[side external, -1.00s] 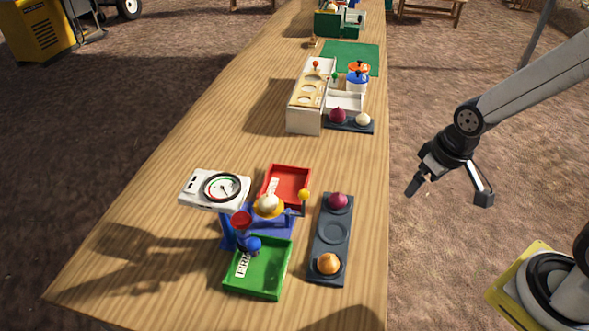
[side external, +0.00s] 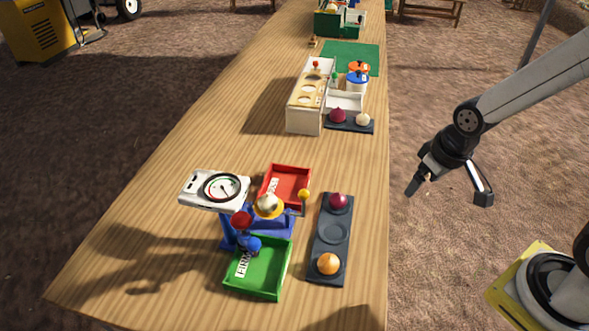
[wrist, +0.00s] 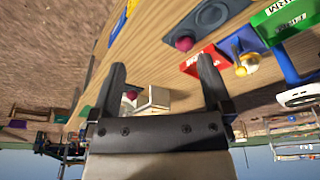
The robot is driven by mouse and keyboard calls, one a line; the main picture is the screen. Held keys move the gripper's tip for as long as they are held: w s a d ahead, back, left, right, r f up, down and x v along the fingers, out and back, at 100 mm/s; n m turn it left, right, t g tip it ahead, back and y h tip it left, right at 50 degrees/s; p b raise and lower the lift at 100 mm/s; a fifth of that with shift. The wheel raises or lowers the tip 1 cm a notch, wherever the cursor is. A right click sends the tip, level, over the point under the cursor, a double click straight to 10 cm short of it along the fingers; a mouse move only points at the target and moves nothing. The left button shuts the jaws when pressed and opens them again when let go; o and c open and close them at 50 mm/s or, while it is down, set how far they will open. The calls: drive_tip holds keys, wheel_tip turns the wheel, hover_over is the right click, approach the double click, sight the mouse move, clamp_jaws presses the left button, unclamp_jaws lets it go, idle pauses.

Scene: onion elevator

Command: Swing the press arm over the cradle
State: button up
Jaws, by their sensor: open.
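The blue press stand (side external: 228,232) is on the near part of the wooden table, with a white gauge head (side external: 215,190) on top. A white onion (side external: 267,204) sits in a yellow cradle (side external: 257,213). A bar with a yellow ball (side external: 303,194) stands at the cradle's right; I cannot tell if it is the press arm. A red knob (side external: 241,219) and a blue knob (side external: 253,244) are at the stand's front. My gripper (side external: 448,192) is open and empty, right of the table and apart from the press. In the wrist view its fingers (wrist: 162,75) are spread.
A red tray (side external: 287,172) lies behind the cradle and a green tray (side external: 268,290) in front. A dark rack (side external: 321,262) with a red onion and a yellow onion lies between press and table edge. A white box (side external: 305,115) stands farther back.

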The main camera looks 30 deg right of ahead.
drive_tip(key=c, duration=0.4)
drive_tip(key=w+a+f+n+t+y, duration=0.1)
drive_tip(key=w+a+f+n+t, duration=0.1)
drive_tip(key=w+a+t, duration=0.4)
drive_tip(key=n+t+y, duration=0.2)
drive_tip(key=n+y, duration=0.3)
drive_tip(key=y, duration=0.4)
approach(243, 244)
drive_tip(key=w+d+r, duration=0.2)
drive_tip(key=w+d, duration=0.2)
drive_tip(key=d, duration=0.1)
drive_tip(key=s+a+y, duration=0.1)
drive_tip(key=a, duration=0.1)
drive_tip(key=s+a+n+y, duration=0.1)
drive_tip(key=s+a+y, duration=0.1)
drive_tip(key=s+a+n+y, duration=0.1)
drive_tip(key=s+a+y, duration=0.1)
drive_tip(key=shift+a+r+g, duration=0.1)
drive_tip(key=shift+r+g, duration=0.2)
drive_tip(key=shift+r, duration=0.1)
drive_tip(key=shift+a, duration=0.1)
drive_tip(key=shift+x, duration=3.75)
